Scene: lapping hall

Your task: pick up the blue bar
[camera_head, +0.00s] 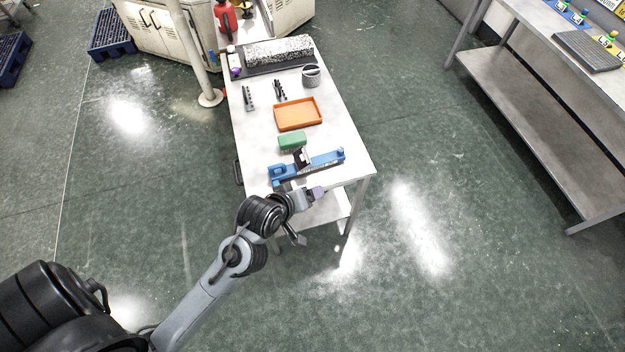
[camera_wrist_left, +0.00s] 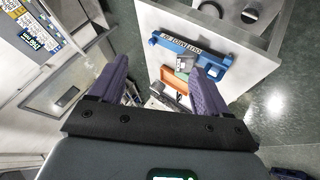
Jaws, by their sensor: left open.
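The blue bar (camera_head: 325,160) lies across the near end of the white table, with a raised blue block at its left end and a small grey and black piece (camera_head: 301,156) at its middle. In the left wrist view, the blue bar (camera_wrist_left: 205,50) has dark lettering on its side and lies ahead of the fingertips, partly behind the right finger. My left gripper (camera_head: 316,193) is just on the near side of the bar, apart from it. In the wrist view its purple fingers (camera_wrist_left: 160,70) are spread with nothing held between them. My right gripper is not in view.
A green block (camera_head: 292,141) lies just behind the bar. Behind it are an orange tray (camera_head: 298,114), small dark parts (camera_head: 249,98), a grey cup (camera_head: 311,77) and a speckled block (camera_head: 279,51). A metal bench (camera_head: 540,110) stands at the right, with open floor between.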

